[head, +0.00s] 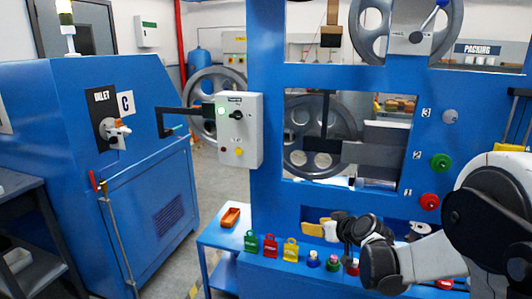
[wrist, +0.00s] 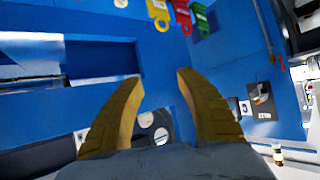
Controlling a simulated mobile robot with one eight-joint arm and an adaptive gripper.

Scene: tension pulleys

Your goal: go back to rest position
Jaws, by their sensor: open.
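My gripper (wrist: 155,82) is open in the wrist view, its two tan fingers spread with nothing between them. In the head view my arm reaches in from the right, in front of the blue machine frame (head: 265,60). Its dark wrist end is near the frame's lower opening, and the fingers there are hard to make out. Green (head: 251,241), red (head: 270,245) and yellow (head: 290,249) lockout pieces sit to the left of the arm. They also show at the top of the wrist view, apart from the fingers.
A blue cabinet (head: 110,140) with a handle marked C stands at left. A grey control box (head: 240,130) juts from the frame's left side. An orange item (head: 230,217) lies on a low blue table. Numbered knobs are on the right post, near my arm. Floor shows between cabinet and frame.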

